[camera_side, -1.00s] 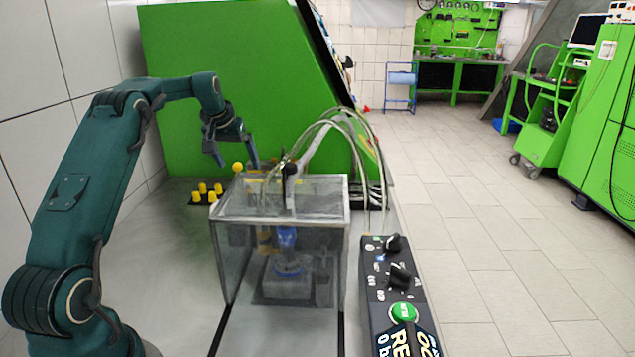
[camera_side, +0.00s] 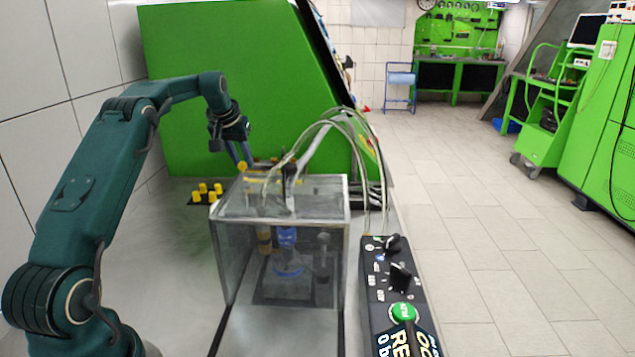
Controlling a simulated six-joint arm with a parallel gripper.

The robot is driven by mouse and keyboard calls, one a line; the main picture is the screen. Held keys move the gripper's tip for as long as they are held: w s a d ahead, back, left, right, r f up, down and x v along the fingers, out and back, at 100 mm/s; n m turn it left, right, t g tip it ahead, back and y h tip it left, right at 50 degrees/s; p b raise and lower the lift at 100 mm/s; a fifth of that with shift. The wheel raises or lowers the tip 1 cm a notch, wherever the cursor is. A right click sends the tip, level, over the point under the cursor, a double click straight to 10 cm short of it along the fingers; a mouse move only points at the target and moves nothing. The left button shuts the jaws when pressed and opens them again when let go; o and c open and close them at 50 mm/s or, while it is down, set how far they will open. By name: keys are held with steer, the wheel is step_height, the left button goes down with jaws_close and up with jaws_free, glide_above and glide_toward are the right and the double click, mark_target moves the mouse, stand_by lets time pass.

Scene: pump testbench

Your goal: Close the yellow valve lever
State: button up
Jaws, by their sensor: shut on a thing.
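The clear box (camera_side: 225,262) stands on the bench, with pump parts inside it. On its top, near the back left corner, a small yellow knob (camera_side: 242,167) of the valve lever shows. My gripper (camera_side: 243,160) points down at that corner, its fingers close together. It is shut on the yellow valve lever, with the knob just at the fingertips. The fingers hide part of the lever, and its exact angle is too small to tell.
Several yellow pegs (camera_side: 203,191) stand on a dark plate left of the box. Clear hoses (camera_side: 345,118) arch above the box to the right. A black control panel (camera_side: 388,290) with knobs and a green button lies at the front right. A green panel (camera_side: 225,60) rises behind.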

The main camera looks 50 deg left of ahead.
steer(key=shift+w+d+f, duration=0.1)
steer(key=shift+w+d, duration=0.15)
steer(key=shift+w, duration=0.05)
steer(key=shift+w+d, duration=0.1)
steer(key=shift+o, duration=0.2)
steer(key=shift+w+d+f, duration=0.2)
steer(key=shift+w+d, duration=0.35)
steer(key=o, duration=1.5)
steer(key=shift+a+r, duration=0.1)
steer(key=shift+r, duration=0.05)
steer(key=shift+c, duration=0.2)
